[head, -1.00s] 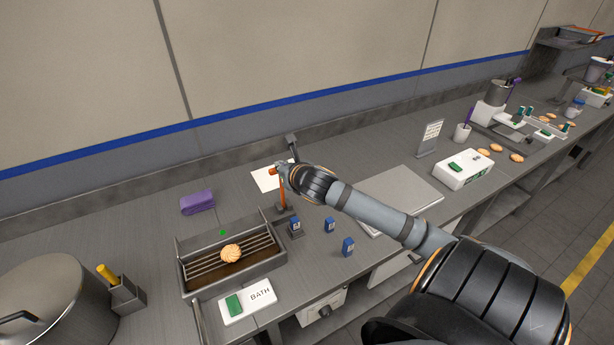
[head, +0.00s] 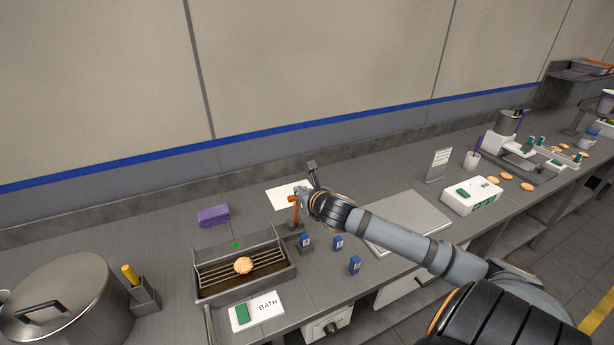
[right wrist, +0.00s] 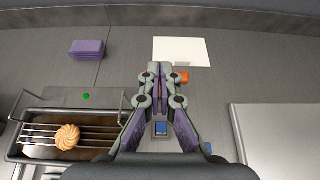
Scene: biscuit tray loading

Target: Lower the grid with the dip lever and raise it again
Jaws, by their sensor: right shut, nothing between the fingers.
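The bath (head: 246,294) is a grey metal tray with dark liquid. Its wire grid (head: 215,274) lies near rim height and carries one round ridged biscuit (head: 243,265), also seen in the right wrist view (right wrist: 67,136). The orange dip lever (head: 294,212) stands upright at the bath's right rear. My right gripper (head: 303,190) is at the lever's top, shut with nothing between its fingers. In the right wrist view the lever's orange knob (right wrist: 181,78) shows just right of the fingers, partly hidden; contact is unclear. My left gripper is not in view.
Small blue blocks (head: 338,243) stand right of the bath. A BATH sign (head: 268,307) is in front; a large pot (head: 70,305) stands left. A flat grey plate (head: 408,213) lies right.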

